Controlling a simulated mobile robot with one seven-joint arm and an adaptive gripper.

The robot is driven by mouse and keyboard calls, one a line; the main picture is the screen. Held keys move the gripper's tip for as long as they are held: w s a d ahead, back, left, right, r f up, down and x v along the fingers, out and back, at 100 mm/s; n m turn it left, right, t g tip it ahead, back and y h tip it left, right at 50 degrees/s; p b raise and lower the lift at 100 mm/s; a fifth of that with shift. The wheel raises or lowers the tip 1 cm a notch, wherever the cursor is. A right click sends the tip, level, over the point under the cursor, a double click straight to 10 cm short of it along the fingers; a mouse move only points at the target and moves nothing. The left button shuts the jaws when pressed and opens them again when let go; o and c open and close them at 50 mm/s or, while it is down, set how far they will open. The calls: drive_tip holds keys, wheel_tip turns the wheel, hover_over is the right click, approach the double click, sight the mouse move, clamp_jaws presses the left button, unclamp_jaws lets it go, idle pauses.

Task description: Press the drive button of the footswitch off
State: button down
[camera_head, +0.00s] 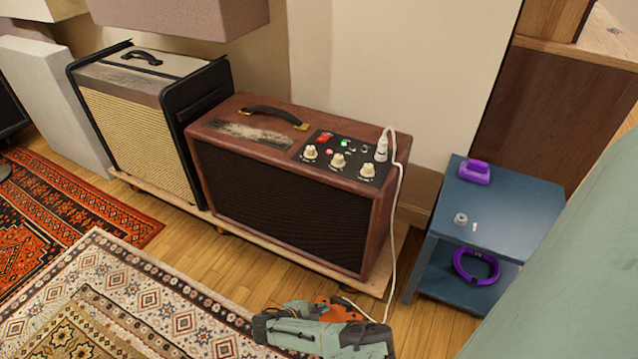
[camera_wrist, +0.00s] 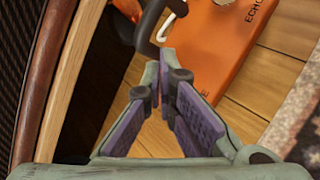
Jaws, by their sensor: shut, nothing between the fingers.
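The footswitch (camera_wrist: 245,45) is a flat orange box on the wooden floor. In the wrist view its top carries dark lettering, with "ECHO" readable at the right and only a final "E" clear lower down. A pale round button (camera_wrist: 222,2) shows at the top edge of that view. In the head view the footswitch (camera_head: 338,310) is mostly hidden behind my gripper and arm. My gripper (camera_wrist: 168,65) is shut and empty, its purple-padded fingers meeting at the tips beside the footswitch's left edge. Contact with it cannot be told.
A blue side table (camera_head: 515,215) stands right; patterned rugs (camera_head: 150,300) cover the floor left.

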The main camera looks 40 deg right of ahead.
drive_tip(key=shift+r, duration=0.15)
drive_tip(key=r+p, duration=0.4)
drive_tip(key=p, duration=0.1)
drive_tip(key=r+p, duration=0.1)
drive_tip(key=p, duration=0.2)
drive_tip(key=shift+s+a+r, duration=0.15)
drive_tip(key=shift+a+r, duration=0.25)
